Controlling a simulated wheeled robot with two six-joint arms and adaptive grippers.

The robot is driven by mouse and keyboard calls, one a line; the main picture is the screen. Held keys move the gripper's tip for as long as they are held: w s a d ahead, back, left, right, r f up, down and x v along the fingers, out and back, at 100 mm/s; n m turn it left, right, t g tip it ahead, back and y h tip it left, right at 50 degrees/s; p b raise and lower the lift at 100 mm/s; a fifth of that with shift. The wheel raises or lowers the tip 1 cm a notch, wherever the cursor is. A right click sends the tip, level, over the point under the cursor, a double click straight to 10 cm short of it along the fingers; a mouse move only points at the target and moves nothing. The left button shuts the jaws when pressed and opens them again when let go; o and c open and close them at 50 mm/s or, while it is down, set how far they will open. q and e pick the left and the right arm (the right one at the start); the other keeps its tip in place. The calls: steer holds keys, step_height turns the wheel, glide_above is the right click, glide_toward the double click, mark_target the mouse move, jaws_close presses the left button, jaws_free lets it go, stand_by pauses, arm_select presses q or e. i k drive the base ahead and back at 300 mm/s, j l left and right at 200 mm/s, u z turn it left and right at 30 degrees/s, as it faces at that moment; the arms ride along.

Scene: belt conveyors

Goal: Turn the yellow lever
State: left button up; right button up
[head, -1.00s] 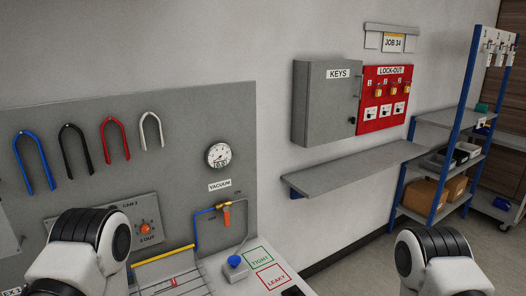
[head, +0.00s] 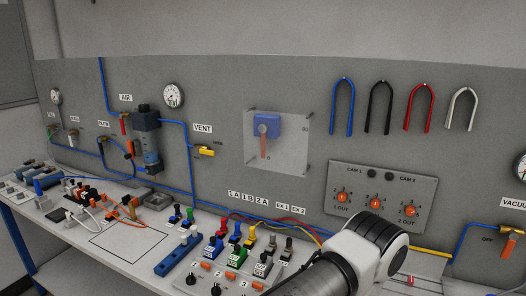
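A small yellow lever (head: 206,151) sits on a brass valve at the end of a blue pipe, on the grey back panel under the VENT label (head: 203,128). It lies about level and points right. Nothing touches it. A white and black link of one of my arms rises at the bottom, right of the middle, well below and right of the lever. Neither gripper shows in the head view, so their fingers are hidden from me.
A blue switch with an orange handle behind a clear plate (head: 276,140) is right of the lever. A cylinder unit (head: 146,138) is left. Colored toggles and blue hoses crowd the bench (head: 125,240) below. An outlined square on the bench is clear.

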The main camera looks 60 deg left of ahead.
mark_target(203, 151)
steer(key=u, duration=2.2)
steer(key=j, duration=0.95)
